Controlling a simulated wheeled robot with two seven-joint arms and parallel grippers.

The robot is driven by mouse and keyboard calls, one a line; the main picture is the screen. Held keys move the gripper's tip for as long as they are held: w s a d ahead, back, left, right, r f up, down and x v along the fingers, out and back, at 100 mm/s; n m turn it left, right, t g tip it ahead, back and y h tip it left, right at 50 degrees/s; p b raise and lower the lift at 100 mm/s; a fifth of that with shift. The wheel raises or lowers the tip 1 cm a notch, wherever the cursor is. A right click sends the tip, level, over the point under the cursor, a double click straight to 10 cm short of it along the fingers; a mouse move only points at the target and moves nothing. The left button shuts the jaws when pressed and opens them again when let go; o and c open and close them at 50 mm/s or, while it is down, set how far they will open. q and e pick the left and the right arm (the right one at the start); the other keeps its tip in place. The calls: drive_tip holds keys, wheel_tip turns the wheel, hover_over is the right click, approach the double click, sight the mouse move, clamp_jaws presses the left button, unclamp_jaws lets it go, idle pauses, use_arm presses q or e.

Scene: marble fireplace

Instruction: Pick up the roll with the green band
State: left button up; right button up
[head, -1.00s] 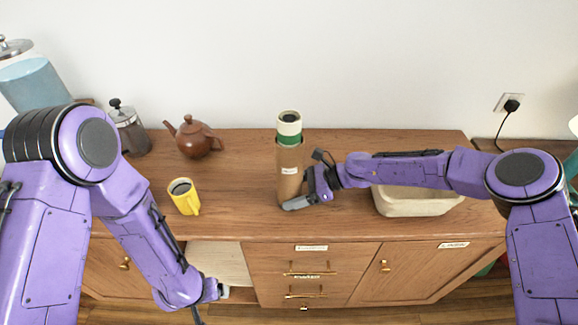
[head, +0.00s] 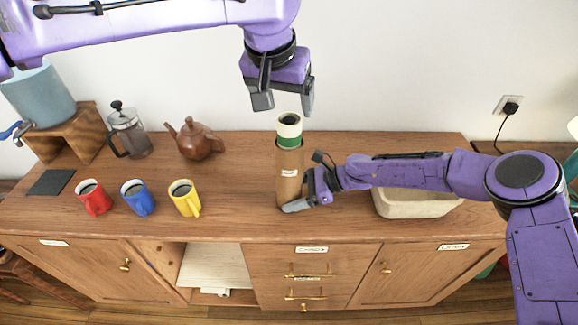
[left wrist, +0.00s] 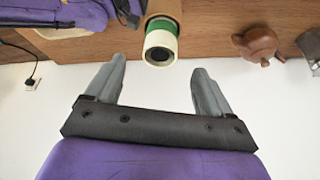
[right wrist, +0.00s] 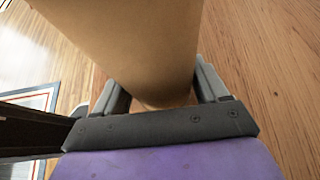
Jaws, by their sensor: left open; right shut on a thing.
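The roll with the green band (head: 289,131) is cream with a dark hollow end and stands upright out of the top of a brown cardboard tube (head: 290,178) on the cabinet top. My right gripper (head: 292,206) is shut on the tube near its base; the right wrist view shows the tube (right wrist: 140,45) between its fingers. My left gripper (head: 284,103) is open and empty, pointing down just above the roll. In the left wrist view the roll's end (left wrist: 160,45) shows beyond and between the open fingertips, apart from them. The roll's lower part is hidden inside the tube.
A brown teapot (head: 196,141) and a French press (head: 130,133) stand left of the tube. Red (head: 93,198), blue (head: 137,198) and yellow (head: 185,198) mugs stand in front. A beige basket (head: 415,203) is partly behind my right arm. The wooden top (head: 240,190) around the tube is clear.

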sight(289, 119)
use_arm(q)
drive_tip(key=x, duration=0.9)
drive_tip(key=shift+w+f, duration=0.2)
drive_tip(key=shift+w, duration=0.25)
drive_tip(key=shift+s+r, duration=0.1)
drive_tip(key=shift+c, duration=0.8)
clamp_jaws()
